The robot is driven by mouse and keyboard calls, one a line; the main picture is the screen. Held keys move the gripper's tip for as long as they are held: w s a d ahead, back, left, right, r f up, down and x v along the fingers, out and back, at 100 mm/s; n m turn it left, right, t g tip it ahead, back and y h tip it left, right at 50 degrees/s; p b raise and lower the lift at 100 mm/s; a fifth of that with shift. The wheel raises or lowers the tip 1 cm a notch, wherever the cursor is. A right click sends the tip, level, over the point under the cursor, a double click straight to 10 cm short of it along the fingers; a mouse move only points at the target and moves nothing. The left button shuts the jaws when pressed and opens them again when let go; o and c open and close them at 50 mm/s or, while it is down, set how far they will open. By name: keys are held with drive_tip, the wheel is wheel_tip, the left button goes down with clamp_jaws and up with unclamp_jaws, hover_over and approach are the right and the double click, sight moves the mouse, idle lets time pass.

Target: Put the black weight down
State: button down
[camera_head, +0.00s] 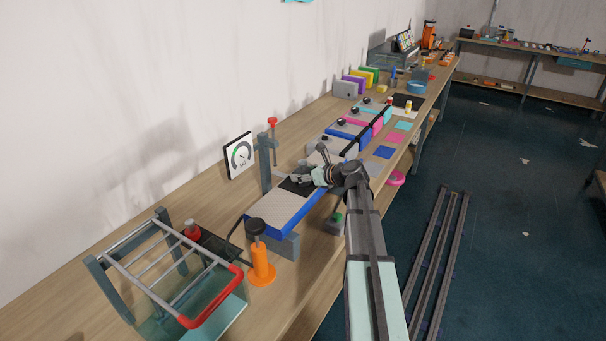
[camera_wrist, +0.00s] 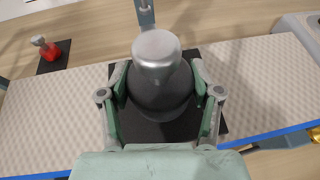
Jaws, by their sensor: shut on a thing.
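The black weight (camera_wrist: 160,95) has a silver rounded top and stands upright between the fingers of my gripper (camera_wrist: 160,100) in the wrist view. My gripper is shut on it, one finger on each side. Below it is a black square pad (camera_wrist: 150,131) on a pale quilted track (camera_wrist: 45,118) with a blue edge. I cannot tell whether the weight touches the pad. In the head view my gripper (camera_head: 312,178) is over the track (camera_head: 282,206) beside the pad (camera_head: 293,188); the weight is too small there to make out clearly.
A gauge (camera_head: 239,156) stands behind the track by the wall. An orange pump (camera_head: 261,265) stands near the track's close end. A metal rack with a red bar (camera_head: 211,300) is at the lower left. More tracks and coloured blocks line the bench further back.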

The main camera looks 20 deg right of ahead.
drive_tip(key=shift+c, duration=1.1)
unclamp_jaws()
drive_tip(key=b+v, duration=0.2)
drive_tip(key=v, duration=1)
drive_tip(key=shift+b, duration=0.35)
drive_tip(key=shift+r, duration=0.15)
